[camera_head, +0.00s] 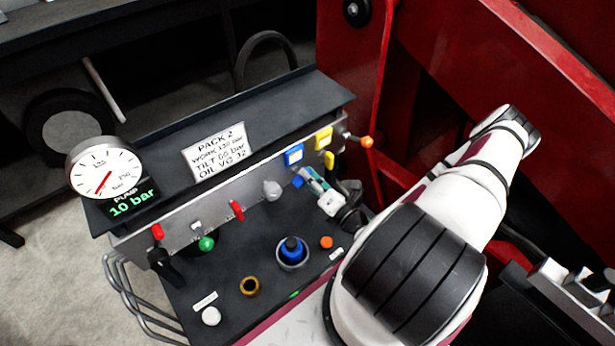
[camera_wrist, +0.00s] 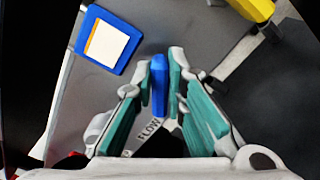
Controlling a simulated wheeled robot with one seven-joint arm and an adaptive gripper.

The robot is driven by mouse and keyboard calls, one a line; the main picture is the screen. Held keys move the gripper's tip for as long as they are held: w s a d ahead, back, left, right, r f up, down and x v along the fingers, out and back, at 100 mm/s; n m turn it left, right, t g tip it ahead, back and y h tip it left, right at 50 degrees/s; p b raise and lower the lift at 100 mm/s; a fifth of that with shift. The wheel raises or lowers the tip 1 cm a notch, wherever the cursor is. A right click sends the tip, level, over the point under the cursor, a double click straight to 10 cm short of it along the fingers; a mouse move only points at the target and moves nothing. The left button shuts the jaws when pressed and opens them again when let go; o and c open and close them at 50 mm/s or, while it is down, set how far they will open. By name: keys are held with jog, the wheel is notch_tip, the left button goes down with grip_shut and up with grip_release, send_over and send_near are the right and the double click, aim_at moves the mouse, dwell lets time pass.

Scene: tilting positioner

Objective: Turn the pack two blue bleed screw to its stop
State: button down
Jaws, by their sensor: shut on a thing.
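The blue bleed screw (camera_wrist: 159,87) stands between my two fingertips in the wrist view. In the head view its blue head (camera_head: 298,181) shows at the front panel, just below a blue-framed tag (camera_head: 294,155). My gripper (camera_head: 312,183) reaches it from the lower right. In the wrist view my gripper (camera_wrist: 163,76) is shut on the screw, with a teal-padded finger on each side. The screw's lower end is hidden between the fingers. A "FLOW" label (camera_wrist: 149,131) shows behind the fingers.
Red handles (camera_head: 236,210), a green knob (camera_head: 206,243) and a blue cap (camera_head: 292,248) stand left of and below my gripper. An orange-tipped lever (camera_head: 366,142) is close on the right.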

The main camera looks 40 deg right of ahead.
jog(key=m, duration=0.2)
jog(key=m+b, duration=0.1)
jog(key=m, duration=0.1)
jog(key=f+m, duration=0.1)
jog(key=m, duration=0.1)
jog(key=shift+d+m, duration=0.15)
jog(key=shift+m, duration=0.15)
dwell(0.4)
jog(key=c, duration=1.6)
grip_release()
jog(key=shift+s, duration=0.1)
jog(key=s, duration=1.2)
jog(key=shift+w, duration=0.1)
